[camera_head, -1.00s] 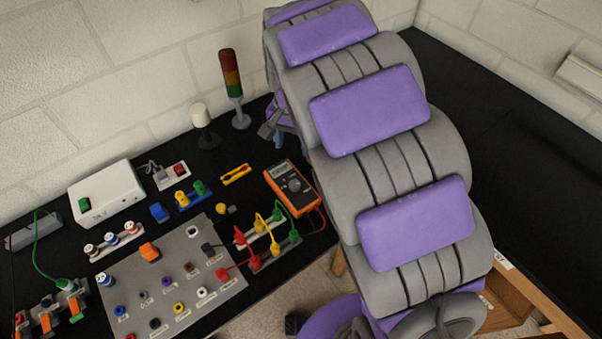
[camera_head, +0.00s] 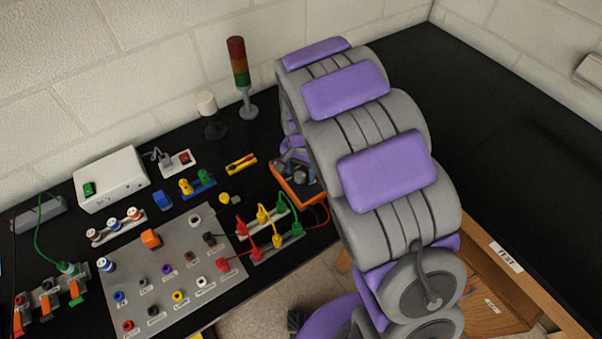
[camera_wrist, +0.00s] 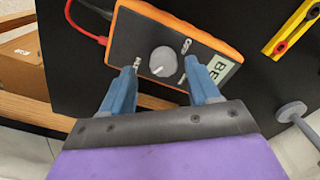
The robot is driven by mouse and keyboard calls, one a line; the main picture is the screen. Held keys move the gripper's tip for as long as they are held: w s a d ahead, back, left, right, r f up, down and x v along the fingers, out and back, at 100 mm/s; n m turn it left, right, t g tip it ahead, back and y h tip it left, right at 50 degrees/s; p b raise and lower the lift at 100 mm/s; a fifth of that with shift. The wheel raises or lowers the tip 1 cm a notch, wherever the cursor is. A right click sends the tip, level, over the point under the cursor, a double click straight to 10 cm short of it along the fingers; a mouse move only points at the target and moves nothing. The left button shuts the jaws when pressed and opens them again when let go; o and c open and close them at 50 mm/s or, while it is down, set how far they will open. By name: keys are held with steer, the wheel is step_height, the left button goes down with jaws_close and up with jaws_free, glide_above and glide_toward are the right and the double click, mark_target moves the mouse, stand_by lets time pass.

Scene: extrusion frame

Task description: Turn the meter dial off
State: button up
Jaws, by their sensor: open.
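The orange multimeter (camera_head: 300,190) lies on the black table near the front edge, partly hidden by my arm in the head view. In the wrist view the meter (camera_wrist: 202,37) shows its grey face, a round grey dial (camera_wrist: 163,60) with a light pointer mark, and a display (camera_wrist: 222,68) at the right. My gripper (camera_wrist: 160,72) is open. Its two blue fingers are over the lower part of the meter, one on each side of the dial, with the dial between and just beyond the tips. I cannot tell whether they touch the meter. Nothing is held.
Red and black leads (camera_wrist: 83,32) leave the meter's left end in the wrist view. A signal tower (camera_head: 240,75) and a yellow holder (camera_head: 241,164) are behind.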

steer(key=shift+a+f, duration=0.2)
steer(key=shift+f, duration=0.65)
steer(key=shift+a+f, duration=0.15)
steer(key=shift+a, duration=0.2)
steer(key=shift+d, duration=0.35)
steer(key=c, duration=0.4)
steer(key=shift+a, duration=0.15)
steer(key=c, duration=0.6)
